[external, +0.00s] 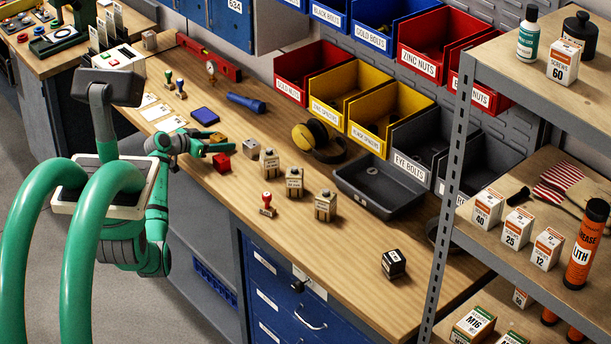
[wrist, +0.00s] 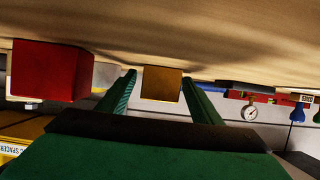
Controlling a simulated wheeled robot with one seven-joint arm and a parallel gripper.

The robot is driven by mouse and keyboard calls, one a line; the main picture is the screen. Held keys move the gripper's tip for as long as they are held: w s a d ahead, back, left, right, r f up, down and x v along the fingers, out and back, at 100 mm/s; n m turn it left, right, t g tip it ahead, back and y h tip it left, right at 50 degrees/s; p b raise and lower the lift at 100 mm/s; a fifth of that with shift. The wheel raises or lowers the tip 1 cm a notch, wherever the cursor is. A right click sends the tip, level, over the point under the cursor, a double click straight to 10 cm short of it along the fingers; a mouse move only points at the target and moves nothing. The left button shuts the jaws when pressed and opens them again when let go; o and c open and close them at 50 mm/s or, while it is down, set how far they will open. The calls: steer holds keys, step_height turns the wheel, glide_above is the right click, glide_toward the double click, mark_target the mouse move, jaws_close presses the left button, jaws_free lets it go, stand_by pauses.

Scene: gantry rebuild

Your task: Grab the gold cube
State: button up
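The gold cube (external: 217,137) is on the wooden workbench, partly hidden by my gripper in the external view. In the wrist view the gold cube (wrist: 162,83) appears between my two green fingertips, with a gap at the left and almost none at the right. My gripper (external: 221,142) is low over the bench and open, with its fingers pointing right. It also shows open in the wrist view (wrist: 158,80). I cannot tell how deep the cube is between the fingers or whether they touch it.
A red cube (external: 221,162) lies close to my gripper; it shows large at left in the wrist view (wrist: 50,71). A blue flashlight (external: 246,103) and blue pad (external: 205,116) lie behind.

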steer(key=c, duration=1)
steer(key=shift+c, duration=0.6)
steer(key=shift+r, duration=0.1)
